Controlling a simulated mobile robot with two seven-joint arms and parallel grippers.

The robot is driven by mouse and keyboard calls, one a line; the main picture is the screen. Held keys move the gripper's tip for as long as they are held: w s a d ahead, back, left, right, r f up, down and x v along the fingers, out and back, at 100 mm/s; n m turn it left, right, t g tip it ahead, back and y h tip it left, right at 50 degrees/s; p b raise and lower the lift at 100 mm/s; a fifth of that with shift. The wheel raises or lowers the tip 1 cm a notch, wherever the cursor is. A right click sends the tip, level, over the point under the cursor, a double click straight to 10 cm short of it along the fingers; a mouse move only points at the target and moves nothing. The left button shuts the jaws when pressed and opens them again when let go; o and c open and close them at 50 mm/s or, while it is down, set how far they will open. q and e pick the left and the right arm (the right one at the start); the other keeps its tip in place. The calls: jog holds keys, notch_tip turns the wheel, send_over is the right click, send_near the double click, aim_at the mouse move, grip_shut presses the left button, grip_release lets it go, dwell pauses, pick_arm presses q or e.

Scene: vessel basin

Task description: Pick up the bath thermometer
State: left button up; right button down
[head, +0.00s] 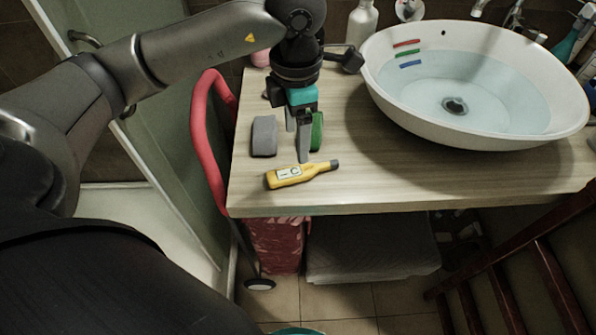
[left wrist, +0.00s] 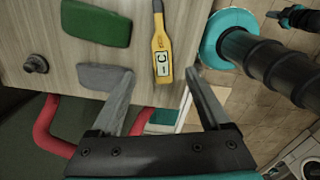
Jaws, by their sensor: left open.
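The yellow bath thermometer (head: 287,176), with a pale label marked "C" and a grey tip, lies flat near the front edge of the wooden counter. My left gripper (head: 300,145) points down just above and behind it, open and empty. In the left wrist view the thermometer (left wrist: 161,48) appears beyond and between the two spread fingers (left wrist: 158,72), and no contact shows. My right gripper is in neither view.
A grey block (head: 264,136) lies left of the gripper and a green block (head: 317,132) beside it. The white basin (head: 480,135) with water stands at the right. A red curved rail (head: 203,130) is at the counter's left edge. The front right of the counter is clear.

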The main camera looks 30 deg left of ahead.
aim_at(295, 171)
pick_arm(q)
notch_tip(295, 171, down, 4)
jog(key=shift+r, duration=0.1)
jog(key=f+b, duration=0.1)
jog(key=f, duration=0.4)
jog(key=shift+s+f, duration=0.1)
jog(key=shift+s, duration=0.1)
jog(key=shift+c, duration=0.2)
grip_shut()
